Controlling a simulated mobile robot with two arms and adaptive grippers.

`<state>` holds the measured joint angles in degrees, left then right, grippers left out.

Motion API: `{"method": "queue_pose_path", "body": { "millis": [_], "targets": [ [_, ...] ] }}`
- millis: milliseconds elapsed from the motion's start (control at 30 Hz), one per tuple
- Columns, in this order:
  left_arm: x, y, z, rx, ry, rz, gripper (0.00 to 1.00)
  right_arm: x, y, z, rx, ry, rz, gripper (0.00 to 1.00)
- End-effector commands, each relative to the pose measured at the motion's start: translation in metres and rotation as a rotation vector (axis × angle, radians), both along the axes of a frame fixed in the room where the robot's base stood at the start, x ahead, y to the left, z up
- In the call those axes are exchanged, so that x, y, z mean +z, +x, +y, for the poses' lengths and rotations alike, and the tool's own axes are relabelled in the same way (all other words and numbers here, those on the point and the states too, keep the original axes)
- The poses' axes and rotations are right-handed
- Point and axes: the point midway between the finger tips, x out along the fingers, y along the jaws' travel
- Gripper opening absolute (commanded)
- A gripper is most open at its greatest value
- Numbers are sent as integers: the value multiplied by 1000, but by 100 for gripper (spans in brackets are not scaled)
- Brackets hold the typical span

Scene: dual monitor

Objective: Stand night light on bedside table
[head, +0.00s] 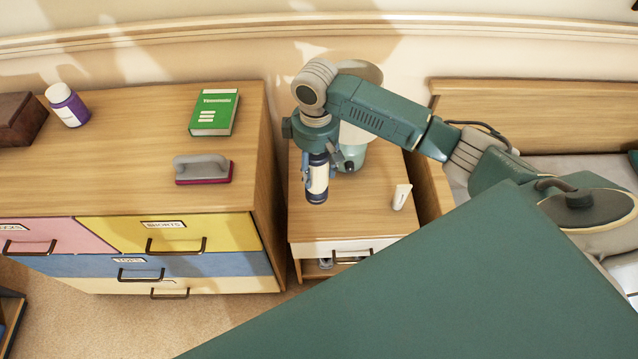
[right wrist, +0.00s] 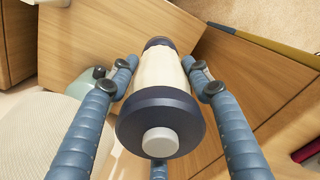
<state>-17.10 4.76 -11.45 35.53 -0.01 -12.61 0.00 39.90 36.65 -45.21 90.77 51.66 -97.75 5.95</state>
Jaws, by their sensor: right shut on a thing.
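The night light (head: 318,180) is a cream cylinder with dark blue ends. In the right wrist view the night light (right wrist: 158,115) has a white knob on the end facing the camera. My right gripper (head: 317,171) points down and is shut on it, with blue fingers on both sides in the wrist view. The night light is upright at the left part of the bedside table (head: 350,222); I cannot tell whether its lower end touches the wood. My left gripper is not in view.
A lamp (head: 356,133) with a teal base stands at the back of the bedside table, partly behind my right arm. A small white object (head: 401,197) stands at its right. The dresser (head: 120,150) is left, the bed (head: 500,115) right. The table's front middle is bare.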

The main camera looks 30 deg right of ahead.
Motion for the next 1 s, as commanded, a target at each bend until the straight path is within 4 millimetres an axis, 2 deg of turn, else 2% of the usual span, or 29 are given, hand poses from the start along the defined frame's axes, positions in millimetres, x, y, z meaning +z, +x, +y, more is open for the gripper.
{"method": "queue_pose_path", "body": {
  "millis": [100, 200, 367, 600, 1000],
  "targets": [
    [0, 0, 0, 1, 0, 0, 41, -28, 0, 0, -1, 0, 2, 12],
    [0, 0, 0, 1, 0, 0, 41, -42, 0, 0, -1, 0, 0, 12],
    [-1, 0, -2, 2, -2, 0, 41, -55, 0, 0, -1, 1, 0, 12],
    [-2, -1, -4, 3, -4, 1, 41, -89, 0, 1, 0, 0, -1, 12],
    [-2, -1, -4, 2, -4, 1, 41, -95, 0, 0, 0, 1, -2, 12]
  ]
}}
